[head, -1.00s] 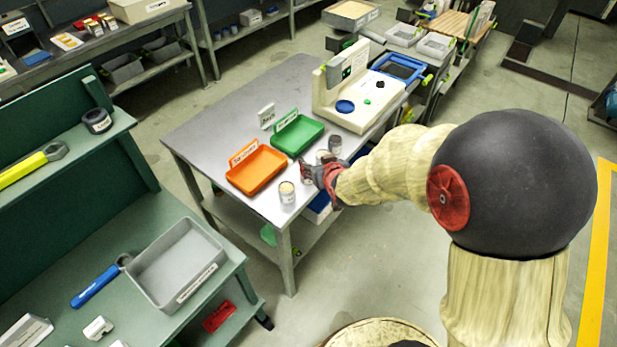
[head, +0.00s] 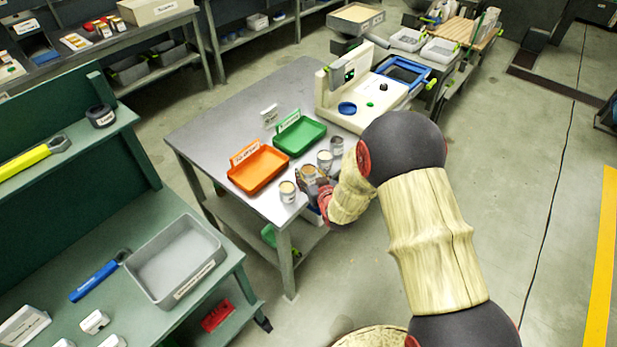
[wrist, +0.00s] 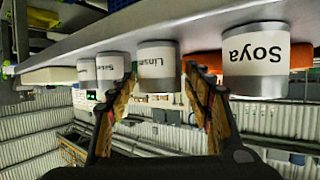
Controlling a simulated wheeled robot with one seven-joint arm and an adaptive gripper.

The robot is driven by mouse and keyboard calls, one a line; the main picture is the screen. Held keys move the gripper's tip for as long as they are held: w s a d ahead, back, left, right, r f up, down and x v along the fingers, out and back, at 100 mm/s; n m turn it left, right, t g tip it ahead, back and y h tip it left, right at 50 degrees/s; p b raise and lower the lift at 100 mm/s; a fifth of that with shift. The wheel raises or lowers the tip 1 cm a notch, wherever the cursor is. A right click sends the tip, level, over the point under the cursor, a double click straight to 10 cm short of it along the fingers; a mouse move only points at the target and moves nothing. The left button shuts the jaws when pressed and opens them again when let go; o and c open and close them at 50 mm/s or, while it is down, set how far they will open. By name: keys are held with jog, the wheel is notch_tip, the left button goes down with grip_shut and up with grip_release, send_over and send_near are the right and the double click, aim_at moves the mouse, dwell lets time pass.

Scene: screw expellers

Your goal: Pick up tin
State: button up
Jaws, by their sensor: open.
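Several tins with white labels stand in a row along the near edge of the grey table. The Soya tin (wrist: 255,60) is at the right of the wrist view, which shows the scene upside down. A tin labelled something like "Linum" (wrist: 157,62) stands ahead of my gripper (wrist: 158,78), in line with the gap between its fingers. Two more tins (wrist: 112,72) are to its left, their labels partly hidden. In the head view my gripper (head: 313,187) is open, low by the table edge, beside a tin (head: 309,174) and right of the nearest tin (head: 288,192).
An orange tray (head: 258,170) and a green tray (head: 300,135) lie behind the tins on the table (head: 215,125). A cream machine (head: 345,115) stands at the table's far right end. A green workbench (head: 110,235) is at the left, with floor between.

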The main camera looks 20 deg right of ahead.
jog(key=shift+x, duration=1.05)
jog(key=c, duration=0.3)
jog(key=c, duration=0.7)
